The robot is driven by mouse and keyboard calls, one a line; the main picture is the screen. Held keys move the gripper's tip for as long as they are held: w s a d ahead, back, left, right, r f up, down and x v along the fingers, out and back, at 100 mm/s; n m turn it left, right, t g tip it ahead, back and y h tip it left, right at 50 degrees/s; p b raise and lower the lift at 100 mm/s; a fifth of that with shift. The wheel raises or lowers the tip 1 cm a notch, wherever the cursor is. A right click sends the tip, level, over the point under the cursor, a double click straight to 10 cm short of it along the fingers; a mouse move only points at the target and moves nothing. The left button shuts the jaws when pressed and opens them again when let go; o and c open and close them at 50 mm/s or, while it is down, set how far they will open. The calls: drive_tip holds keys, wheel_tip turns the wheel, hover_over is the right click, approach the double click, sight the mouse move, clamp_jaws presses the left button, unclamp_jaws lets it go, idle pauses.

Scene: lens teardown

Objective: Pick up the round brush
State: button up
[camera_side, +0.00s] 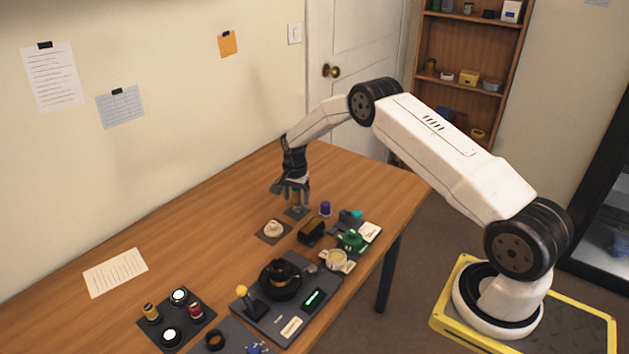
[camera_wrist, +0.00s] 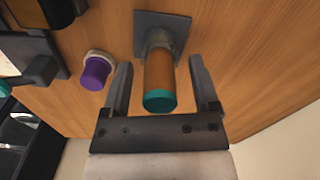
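An upright wooden cylinder with a teal end (camera_wrist: 159,80) stands on a small square grey base (camera_wrist: 175,24) in the wrist view. It looks like the round brush, though no bristles can be made out. My gripper (camera_wrist: 160,66) is open, with one finger on each side of the cylinder and gaps showing between.
A purple-topped piece (camera_wrist: 97,72) stands close beside one finger. Several green parts (camera_side: 352,239) lie to the right.

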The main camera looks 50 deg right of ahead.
clamp_jaws()
drive_tip(key=shift+r, duration=0.15)
drive_tip(key=shift+r, duration=1.5)
drive_tip(key=s+a+r, duration=0.3)
drive_tip(key=s+r, duration=0.6)
drive_tip(key=s, duration=0.4)
drive_tip(key=shift+s+a+r, duration=0.25)
drive_tip(key=shift+a+r, duration=0.1)
